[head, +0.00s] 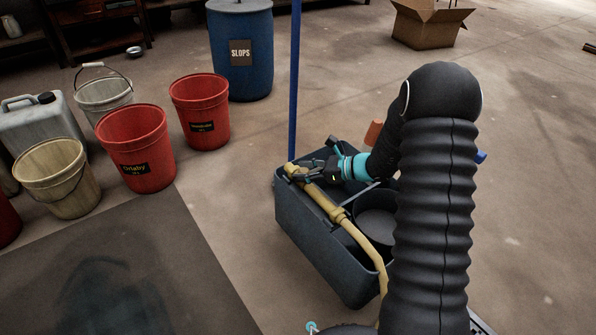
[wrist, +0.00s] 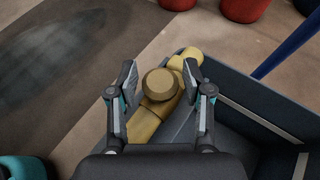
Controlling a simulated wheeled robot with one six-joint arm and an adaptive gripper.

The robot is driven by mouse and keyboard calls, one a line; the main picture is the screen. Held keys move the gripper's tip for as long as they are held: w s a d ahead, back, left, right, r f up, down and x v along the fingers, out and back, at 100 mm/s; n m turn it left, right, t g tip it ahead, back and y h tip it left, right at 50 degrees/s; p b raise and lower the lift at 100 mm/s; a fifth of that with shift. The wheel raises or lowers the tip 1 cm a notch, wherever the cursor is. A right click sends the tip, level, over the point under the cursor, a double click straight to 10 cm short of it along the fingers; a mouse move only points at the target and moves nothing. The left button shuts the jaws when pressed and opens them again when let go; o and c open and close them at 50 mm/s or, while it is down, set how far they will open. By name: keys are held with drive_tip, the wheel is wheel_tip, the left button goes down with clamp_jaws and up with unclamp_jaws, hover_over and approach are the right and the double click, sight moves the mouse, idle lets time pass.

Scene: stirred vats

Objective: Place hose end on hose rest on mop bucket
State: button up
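The tan hose end (head: 318,196) lies along the left side of the dark mop bucket (head: 318,262), its tip near the back left corner. In the wrist view the hose end (wrist: 150,118) runs diagonally, with a round knob facing the camera. My gripper (head: 308,173) is over the hose end near its tip. In the wrist view my gripper (wrist: 160,80) is open, with one finger on each side of the knob and gaps visible beside it. I cannot make out the hose rest apart from the hose, nor what the hose end touches underneath.
A blue pole (head: 294,80) stands upright behind the bucket. Red buckets (head: 136,150), a cream bucket (head: 58,180) and a grey jerrycan (head: 40,122) stand at the left. A blue slops barrel (head: 240,60) and a cardboard box (head: 428,24) stand farther back.

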drive_tip(key=shift+s+d+r, duration=0.1)
drive_tip(key=shift+d+r, duration=0.05)
drive_tip(key=shift+r, duration=0.15)
drive_tip(key=p+v, duration=0.2)
drive_tip(key=v, duration=0.9)
drive_tip(key=s+a+r+n+g+h, duration=0.2)
drive_tip(key=s+r+n+h, duration=0.1)
drive_tip(key=s+r+n, duration=0.4)
drive_tip(key=s+a+r+n+g+h, duration=0.1)
drive_tip(key=s+a+r+n+h, duration=0.15)
drive_tip(key=s+r+n, duration=0.45)
drive_tip(key=s+d+r+n+t+h, duration=0.2)
drive_tip(key=s+d+n+h, duration=0.1)
drive_tip(key=s, duration=0.5)
drive_tip(key=s+d+r+n+t+h, duration=0.2)
drive_tip(key=s+d+n+h, duration=0.2)
drive_tip(key=s, duration=0.5)
drive_tip(key=shift+d+r+n, duration=0.2)
drive_tip(key=shift+r+n, duration=0.05)
drive_tip(key=shift+n, duration=0.25)
